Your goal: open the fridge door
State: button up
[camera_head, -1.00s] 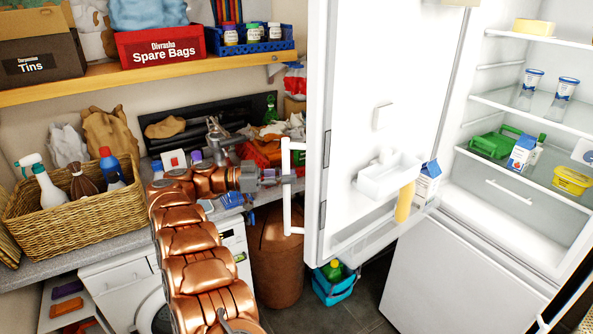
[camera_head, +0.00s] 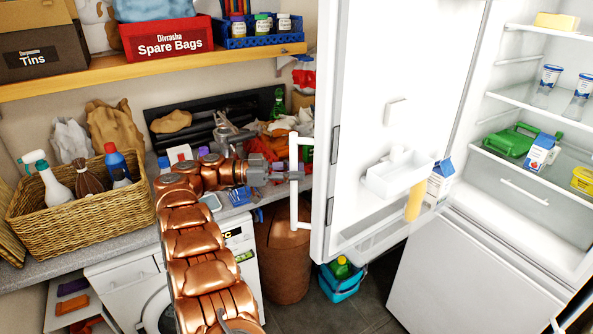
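The white fridge door (camera_head: 385,85) stands wide open, its inner side with door bins facing me. Its white bar handle (camera_head: 294,190) is on the door's left edge. My gripper (camera_head: 293,176) is at the end of my copper arm, with its fingers at the middle of the handle bar. The fingers are small here and I cannot tell whether they are closed on the bar. The fridge interior (camera_head: 530,120) is exposed on the right, with food on its shelves.
A counter with a wicker basket (camera_head: 80,205) and clutter is on the left, above a white washing machine (camera_head: 125,280). A copper-coloured bin (camera_head: 284,262) and a blue caddy (camera_head: 341,280) stand on the floor below the door. A wooden shelf (camera_head: 150,70) runs above.

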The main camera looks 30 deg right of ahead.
aim_at(293, 133)
jog(key=shift+o, duration=0.6)
jog(key=shift+a, duration=0.15)
jog(key=shift+r, duration=0.1)
notch_tip(293, 133, up, 10)
jog(key=shift+f, duration=0.1)
jog(key=shift+c, duration=0.3)
